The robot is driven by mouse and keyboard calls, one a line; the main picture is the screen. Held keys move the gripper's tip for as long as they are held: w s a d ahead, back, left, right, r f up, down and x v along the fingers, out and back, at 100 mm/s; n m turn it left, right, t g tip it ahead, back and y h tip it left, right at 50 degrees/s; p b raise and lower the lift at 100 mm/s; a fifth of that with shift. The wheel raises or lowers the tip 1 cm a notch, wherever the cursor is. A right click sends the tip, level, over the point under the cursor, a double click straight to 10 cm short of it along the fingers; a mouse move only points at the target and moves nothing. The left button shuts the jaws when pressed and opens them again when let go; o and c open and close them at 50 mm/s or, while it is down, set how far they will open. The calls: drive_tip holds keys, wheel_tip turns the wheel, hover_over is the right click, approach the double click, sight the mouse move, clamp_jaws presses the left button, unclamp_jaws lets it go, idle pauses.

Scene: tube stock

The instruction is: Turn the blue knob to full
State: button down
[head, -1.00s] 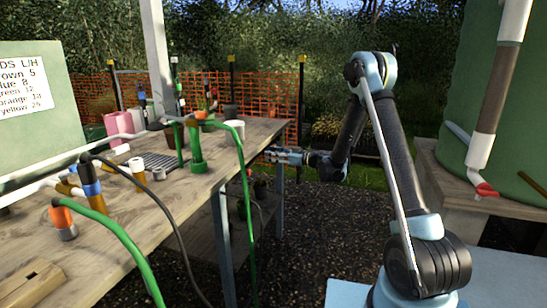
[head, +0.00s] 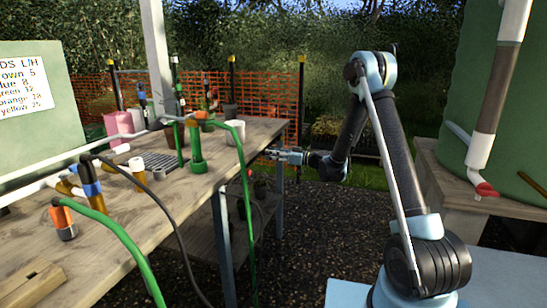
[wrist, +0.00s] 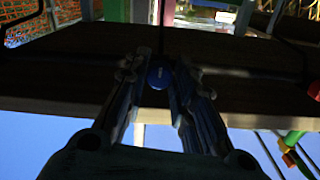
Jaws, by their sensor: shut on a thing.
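The blue knob (wrist: 158,75) shows as a round blue face between my fingertips in the wrist view, against the dark bench edge. My gripper (wrist: 158,78) is shut on it, one finger on each side. In the head view my gripper (head: 272,154) reaches in from the right to the front edge of the wooden bench (head: 130,222), near its far end. The knob cannot be made out there, and its setting mark cannot be read in either view.
A green hose (head: 245,185) and a black hose (head: 165,210) hang over the bench front, left of my gripper. A bench leg (head: 279,200) stands just below it. Pots and pipe fittings stand on the bench. The gravel between bench and arm is open.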

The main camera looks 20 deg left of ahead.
drive_tip(key=c, duration=1.3)
unclamp_jaws()
drive_tip(key=d, duration=1.2)
drive_tip(key=shift+s, duration=0.4)
